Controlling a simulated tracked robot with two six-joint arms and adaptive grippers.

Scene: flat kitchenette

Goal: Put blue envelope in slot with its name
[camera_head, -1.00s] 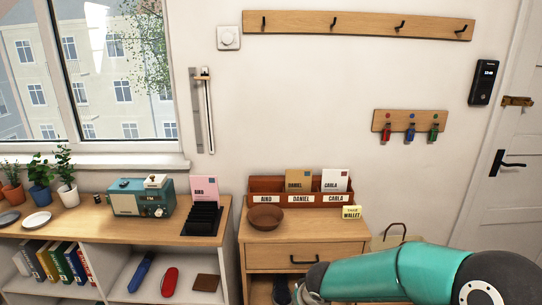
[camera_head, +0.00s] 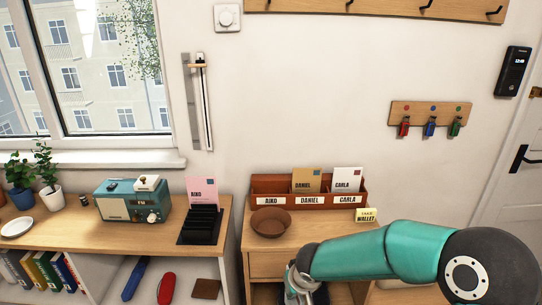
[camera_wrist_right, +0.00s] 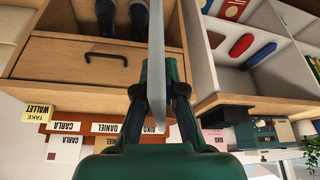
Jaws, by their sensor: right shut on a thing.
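My right gripper (camera_head: 292,289) is low in front of the drawer cabinet. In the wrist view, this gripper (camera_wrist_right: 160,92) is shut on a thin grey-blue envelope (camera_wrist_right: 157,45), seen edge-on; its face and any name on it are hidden. The wooden letter holder (camera_head: 262,184) has slots labelled AIKO (camera_head: 272,201), DANIEL (camera_head: 310,201) and CARLA (camera_head: 347,200). A tan envelope (camera_head: 306,180) stands in the DANIEL slot and a white one (camera_head: 347,180) in the CARLA slot. No envelope shows behind the AIKO label. My left gripper is out of view.
A brown bowl (camera_head: 270,223) stands on the cabinet in front of the AIKO label. A yellow WALLET note (camera_head: 366,215) is at the right. A pink AIKO envelope (camera_head: 202,189) stands in a black rack (camera_head: 202,226) on the left shelf. The drawer (camera_wrist_right: 85,62) is closed.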

